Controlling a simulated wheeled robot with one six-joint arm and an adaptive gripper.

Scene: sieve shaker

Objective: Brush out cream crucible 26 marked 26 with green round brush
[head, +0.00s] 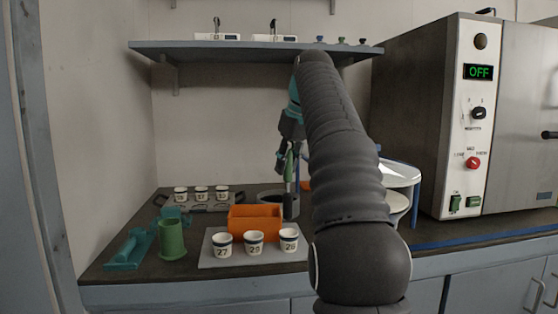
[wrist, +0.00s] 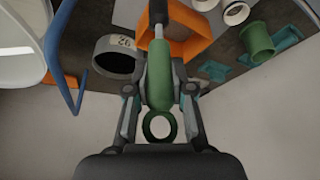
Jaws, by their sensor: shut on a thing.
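My gripper (wrist: 160,82) is shut on the green round brush (wrist: 158,95). In the head view, my gripper (head: 291,128) holds the brush (head: 289,166) upright above the counter, behind the front crucibles. In the wrist view, its metal shank runs up to a dark tip at the top edge. Cream crucible 26 (head: 289,240) appears to be the right one of the front row on a grey mat; its mark is small and hard to read. A cylinder whose upside-down mark looks like 26 (wrist: 118,55) shows beside the brush in the wrist view. The brush tip seems apart from it.
An orange box (head: 255,222) and a grey round pot (head: 291,204) stand behind the row. Crucibles 27 (head: 222,244) and 25 (head: 254,242) are to the left. A green cup (head: 171,238) is farther left. A blue-framed stand (head: 399,172) is right, a shelf (head: 230,46) above.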

